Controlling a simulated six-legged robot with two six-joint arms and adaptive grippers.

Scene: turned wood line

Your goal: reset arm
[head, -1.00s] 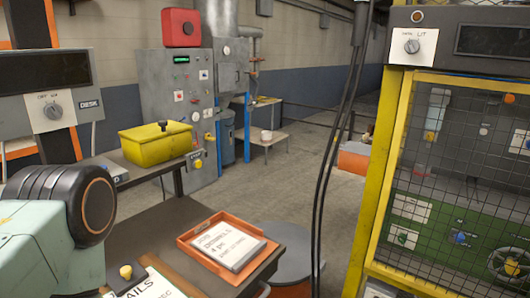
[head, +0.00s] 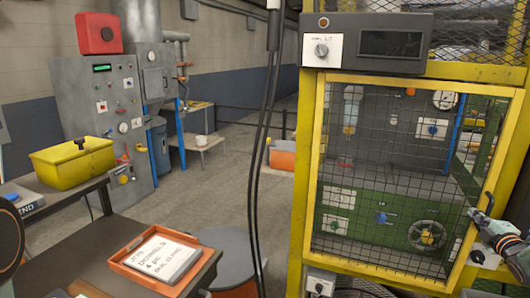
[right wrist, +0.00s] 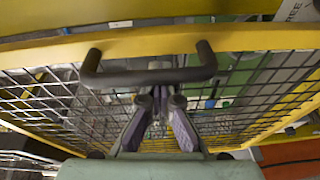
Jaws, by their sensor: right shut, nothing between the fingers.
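My right gripper (head: 474,214) shows at the right edge of the head view, by the free side of a yellow-framed mesh door (head: 385,170). Its fingers are together and empty. In the right wrist view the gripper (right wrist: 160,95) points at the door's black bar handle (right wrist: 150,76), with its fingertips just below the bar. I cannot tell whether they touch it. The handle (head: 484,205) is partly hidden by the gripper in the head view. The door appears closed over the machine. My left gripper is out of view; only part of my left arm shows at the left edge.
An orange tray (head: 122,266) with a written card lies on the dark table at lower left. A yellow bin (head: 75,162) and a grey control cabinet (head: 105,125) stand behind. Black cables (head: 257,160) hang left of the machine. Floor is open in the middle.

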